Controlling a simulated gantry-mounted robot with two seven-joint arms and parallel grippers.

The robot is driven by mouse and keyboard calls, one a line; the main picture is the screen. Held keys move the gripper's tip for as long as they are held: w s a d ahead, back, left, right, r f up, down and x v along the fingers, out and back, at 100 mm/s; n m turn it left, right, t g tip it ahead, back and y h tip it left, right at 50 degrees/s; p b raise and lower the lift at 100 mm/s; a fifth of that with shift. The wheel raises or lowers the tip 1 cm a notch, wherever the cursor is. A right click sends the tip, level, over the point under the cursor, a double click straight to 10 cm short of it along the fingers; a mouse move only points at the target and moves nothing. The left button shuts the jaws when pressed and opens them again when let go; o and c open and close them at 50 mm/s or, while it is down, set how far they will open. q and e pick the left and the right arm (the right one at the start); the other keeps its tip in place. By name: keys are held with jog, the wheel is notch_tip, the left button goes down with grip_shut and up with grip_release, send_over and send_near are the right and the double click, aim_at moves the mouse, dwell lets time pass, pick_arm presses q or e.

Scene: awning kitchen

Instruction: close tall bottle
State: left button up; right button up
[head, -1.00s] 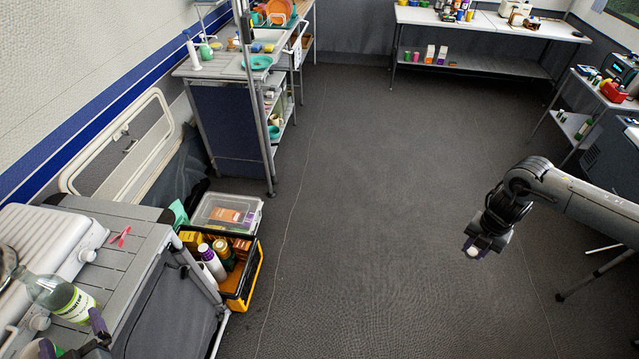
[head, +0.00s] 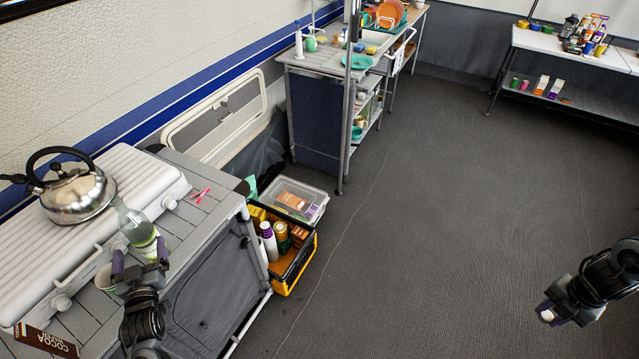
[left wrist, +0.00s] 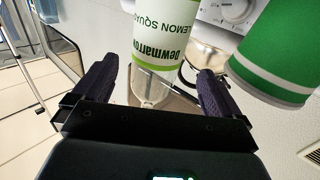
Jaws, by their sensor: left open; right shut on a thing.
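The tall clear bottle (head: 135,222) with a green and white lemon squash label stands on the grey slatted counter, beside the white stove. My left gripper (head: 140,264) is open at the bottle's near side. In the left wrist view, the bottle's label (left wrist: 158,45) shows between and beyond the open fingers (left wrist: 154,88), with no clear contact. The bottle's mouth is too small to make out. My right gripper (head: 546,305) is far right above the floor, shut on a small white cap-like thing (head: 547,315).
A steel kettle (head: 75,197) sits on the white stove (head: 135,170). A cup (head: 104,279) stands close left of my left gripper; a green cup (left wrist: 277,50) shows in the wrist view. A cocoa box (head: 45,341) lies in front. A crate (head: 300,268) stands beside the counter. The middle floor is clear.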

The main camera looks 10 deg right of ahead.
aim_at(140, 244)
pick_arm(q)
jog(key=shift+x, duration=1.6)
pick_arm(e)
jog(key=shift+f, duration=0.25)
jog(key=shift+f+b, duration=0.55)
jog(key=shift+b, duration=0.1)
pick_arm(q)
jog(key=x, duration=0.5)
jog(key=shift+w+d+r, duration=0.1)
jog(key=c, duration=1.3)
jog(key=shift+r, duration=0.2)
